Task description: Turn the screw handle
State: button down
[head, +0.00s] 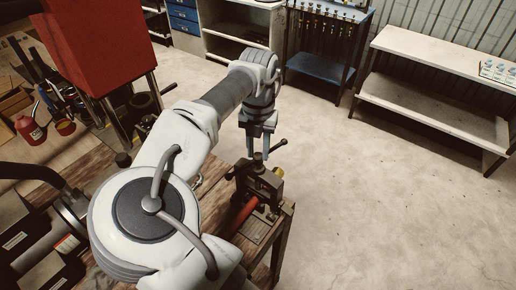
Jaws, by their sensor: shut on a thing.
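The hose crimper (248,188) is a dark metal press fixed near the corner of a wooden workbench. Its screw handle (278,146) is a thin dark bar with a round knob, sticking out to the right just above the crimper. My gripper (258,150) points down over the crimper from above, with its fingers at the handle. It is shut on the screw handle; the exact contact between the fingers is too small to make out.
The wooden workbench (213,205) is largely covered by my arm. A red cabinet (98,45) stands at the upper left. A blue tool rack (322,66) and a pale shelf table (440,52) stand at the back. The concrete floor to the right is clear.

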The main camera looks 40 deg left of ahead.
jog(key=shift+r, duration=0.25)
jog(key=c, duration=0.7)
grip_release()
jog(key=shift+o, duration=0.5)
jog(key=shift+f, duration=0.1)
notch_tip(320, 180, up, 12)
